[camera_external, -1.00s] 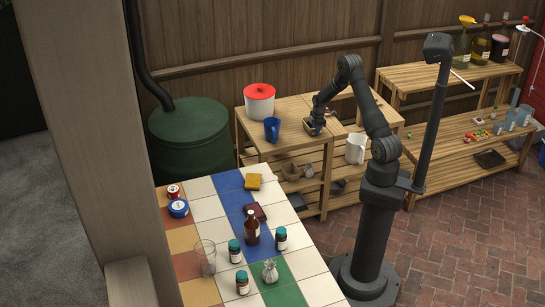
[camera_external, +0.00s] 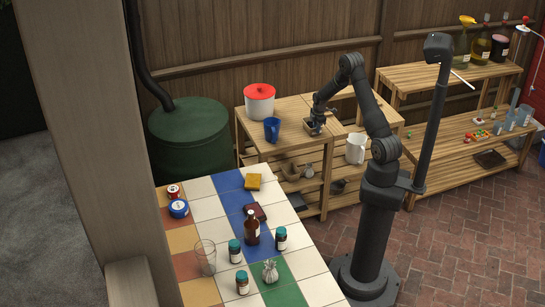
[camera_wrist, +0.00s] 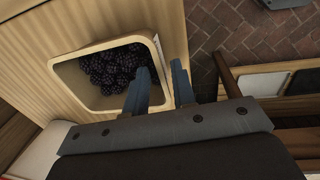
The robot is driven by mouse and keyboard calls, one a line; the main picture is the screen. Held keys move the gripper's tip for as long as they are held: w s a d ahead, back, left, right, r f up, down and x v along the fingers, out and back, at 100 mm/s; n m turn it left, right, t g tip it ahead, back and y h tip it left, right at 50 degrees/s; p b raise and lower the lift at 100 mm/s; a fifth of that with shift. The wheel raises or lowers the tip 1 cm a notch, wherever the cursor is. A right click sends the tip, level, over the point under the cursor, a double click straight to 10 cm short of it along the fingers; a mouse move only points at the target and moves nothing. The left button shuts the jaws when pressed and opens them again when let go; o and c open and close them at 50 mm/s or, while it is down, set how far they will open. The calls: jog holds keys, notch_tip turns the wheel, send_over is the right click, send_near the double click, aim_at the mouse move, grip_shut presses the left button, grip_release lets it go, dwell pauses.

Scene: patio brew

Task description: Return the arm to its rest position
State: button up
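My gripper (camera_external: 317,124) is low over the wooden shelf top in the external view, beside a small tan container (camera_external: 308,127). In the wrist view the container (camera_wrist: 66,83) is a pale, square-rimmed box holding dark berries (camera_wrist: 117,70). The two fingers of my gripper (camera_wrist: 160,75) are apart. One finger overlaps the box's inside and the other is outside its right wall, with the rim showing between them. I see no contact on both sides of the wall. The arm is bent, reaching left from its column.
A red-lidded white pot (camera_external: 259,101) and a blue mug (camera_external: 272,129) stand left of the gripper. A white pitcher (camera_external: 355,148) stands to its right. The tiled table (camera_external: 215,228) in front holds bottles and jars. A dark post with a camera head (camera_external: 431,120) rises right of the arm.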

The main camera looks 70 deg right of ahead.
notch_tip(320, 180, up, 10)
notch_tip(320, 180, down, 12)
jog(key=shift+r, duration=0.1)
jog(key=shift+w+d+r, duration=0.15)
jog(key=shift+r, duration=0.1)
notch_tip(320, 180, up, 3)
jog(key=shift+r, duration=0.1)
jog(key=s+d+r, duration=0.4)
jog(key=s+r, duration=0.3)
jog(key=s, duration=0.4)
notch_tip(320, 180, up, 10)
jog(key=w+a+r+n, duration=0.1)
jog(key=w+a+n, duration=0.3)
jog(key=w+a, duration=1.2)
jog(key=shift+w+a+n, duration=0.2)
jog(key=shift+w+n, duration=0.1)
jog(key=shift+w, duration=1)
